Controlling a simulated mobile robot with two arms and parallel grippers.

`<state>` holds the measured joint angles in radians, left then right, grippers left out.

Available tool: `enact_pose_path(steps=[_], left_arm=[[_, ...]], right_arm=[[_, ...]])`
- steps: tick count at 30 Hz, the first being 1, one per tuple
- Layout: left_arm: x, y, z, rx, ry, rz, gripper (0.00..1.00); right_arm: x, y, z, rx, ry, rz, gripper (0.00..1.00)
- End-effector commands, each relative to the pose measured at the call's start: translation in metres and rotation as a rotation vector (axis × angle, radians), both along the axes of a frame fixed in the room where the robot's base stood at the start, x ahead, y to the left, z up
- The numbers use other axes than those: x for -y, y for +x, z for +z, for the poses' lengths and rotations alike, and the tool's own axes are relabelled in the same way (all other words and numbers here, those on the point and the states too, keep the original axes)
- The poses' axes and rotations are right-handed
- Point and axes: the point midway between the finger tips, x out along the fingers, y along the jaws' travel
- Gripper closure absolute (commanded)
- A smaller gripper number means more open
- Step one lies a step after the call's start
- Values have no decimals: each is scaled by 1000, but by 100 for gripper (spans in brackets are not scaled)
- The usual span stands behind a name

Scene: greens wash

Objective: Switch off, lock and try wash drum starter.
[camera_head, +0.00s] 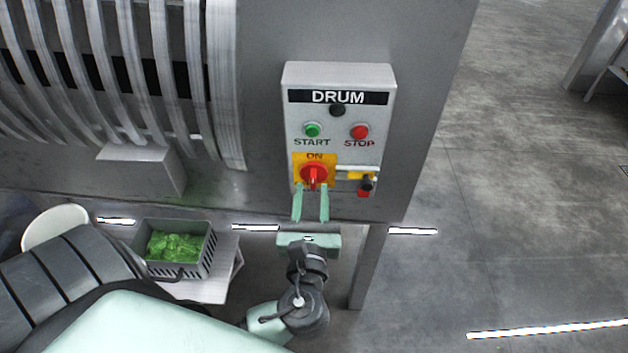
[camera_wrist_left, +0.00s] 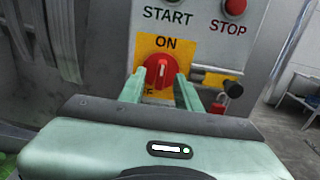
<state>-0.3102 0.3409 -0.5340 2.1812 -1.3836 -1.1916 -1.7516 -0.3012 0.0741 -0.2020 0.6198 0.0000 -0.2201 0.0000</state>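The grey starter box labelled DRUM (camera_head: 340,78) is on the machine's side panel, with a green START button (camera_head: 312,130) and a red STOP button (camera_head: 359,132). Its red rotary switch (camera_head: 314,173) sits on a yellow plate, handle upright toward ON; it also shows in the left wrist view (camera_wrist_left: 160,72). A padlock with a red body (camera_head: 363,193) hangs at a holder right of the switch; it shows in the left wrist view (camera_wrist_left: 218,107). My left gripper (camera_head: 311,190) is open, fingers either side of the switch's lower part; contact is unclear. My right gripper is not in view.
A grey crate of greens (camera_head: 208,255) stands on a small table (camera_head: 222,270) at lower left, beside a white round container (camera_head: 55,226). Ribbed drum bars (camera_head: 130,80) are left of the box. Open floor (camera_head: 520,200) lies to the right.

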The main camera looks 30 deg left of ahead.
Motion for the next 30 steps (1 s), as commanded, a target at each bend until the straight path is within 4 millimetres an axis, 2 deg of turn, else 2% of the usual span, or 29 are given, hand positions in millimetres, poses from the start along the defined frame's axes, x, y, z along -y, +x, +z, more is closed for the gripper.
enact_pose_path(steps=[1, 6, 14, 15, 18, 19, 30], left_arm=[[-3, 7, 3, 1, 4, -1, 67], [-10, 18, 1, -1, 1, -2, 67], [-12, 20, -1, -1, -2, -2, 67], [-12, 20, -1, -1, -2, -2, 69], [-12, 20, -1, -1, -2, -2, 97], [-12, 20, -1, -1, -2, -2, 100], [-11, 19, -1, 14, -27, -1, 100]], right_arm=[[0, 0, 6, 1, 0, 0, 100], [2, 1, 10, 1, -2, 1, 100], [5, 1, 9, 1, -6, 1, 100], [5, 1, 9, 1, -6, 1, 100], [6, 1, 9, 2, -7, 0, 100], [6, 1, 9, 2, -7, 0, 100], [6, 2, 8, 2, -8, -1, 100]])
